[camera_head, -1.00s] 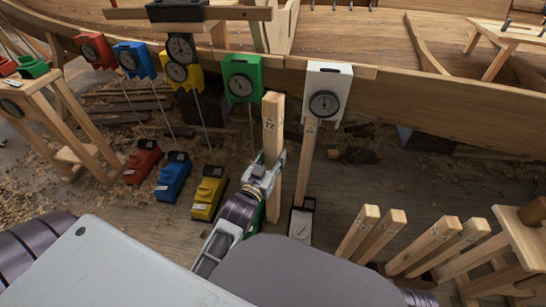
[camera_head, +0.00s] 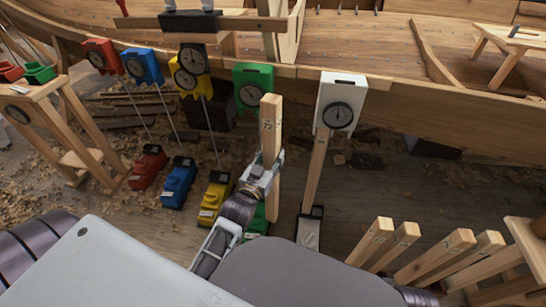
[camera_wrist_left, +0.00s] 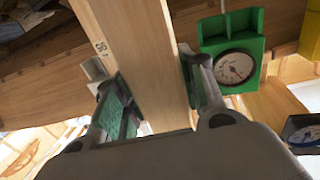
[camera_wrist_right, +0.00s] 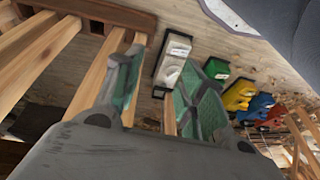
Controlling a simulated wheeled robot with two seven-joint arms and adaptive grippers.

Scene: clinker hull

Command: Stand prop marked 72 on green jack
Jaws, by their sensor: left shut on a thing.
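The left wrist view shows my left gripper's fingers (camera_wrist_left: 158,105) shut on both sides of the prop (camera_wrist_left: 145,60). The green jack (camera_head: 257,222) stands on the floor, partly hidden behind the left gripper. The prop's lower end is beside or in front of it; I cannot tell whether they touch. The green jack also shows in the right wrist view (camera_wrist_right: 217,68). My right gripper (camera_wrist_right: 165,78) is open, near the white jack (camera_wrist_right: 172,60).
A green gauge box (camera_head: 252,88) is on the hull above. The white jack (camera_head: 309,230) carries a leaning prop (camera_head: 316,170) under a white gauge box (camera_head: 340,100). Yellow (camera_head: 214,197), blue (camera_head: 178,183) and red (camera_head: 148,167) jacks stand left. Several props (camera_head: 405,240) lean at lower right.

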